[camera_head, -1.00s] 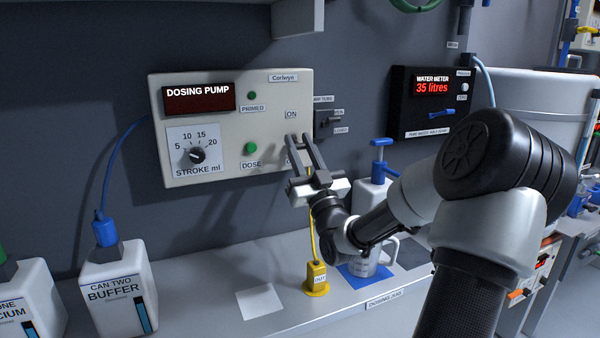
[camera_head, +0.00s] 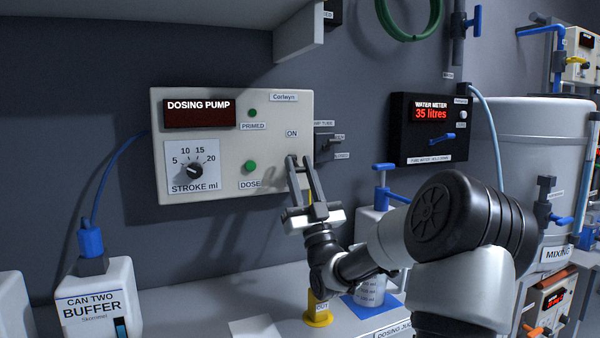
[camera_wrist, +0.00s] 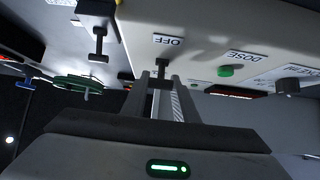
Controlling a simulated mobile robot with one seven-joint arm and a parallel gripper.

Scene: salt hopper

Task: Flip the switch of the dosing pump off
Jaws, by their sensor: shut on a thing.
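The dosing pump (camera_head: 232,130) is a pale box on the dark wall with a dark, blank display, a stroke dial and green PRIMED and DOSE lamps. My gripper (camera_head: 299,158) is at its lower right, below the ON label (camera_head: 291,133). In the wrist view the fingertips (camera_wrist: 158,74) are on either side of the small dark switch (camera_wrist: 161,66), next to the upside-down OFF label (camera_wrist: 168,41). The jaws are shut on the switch. The fingers hide most of the switch in the head view, so its setting is not clear.
A dark valve handle (camera_head: 326,140) sticks out just right of the pump. The water meter (camera_head: 430,128) reads 35 litres. A blue-topped dispenser (camera_head: 381,182), a beaker (camera_head: 371,290) and a yellow fitting (camera_head: 318,308) stand below, close to my arm.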

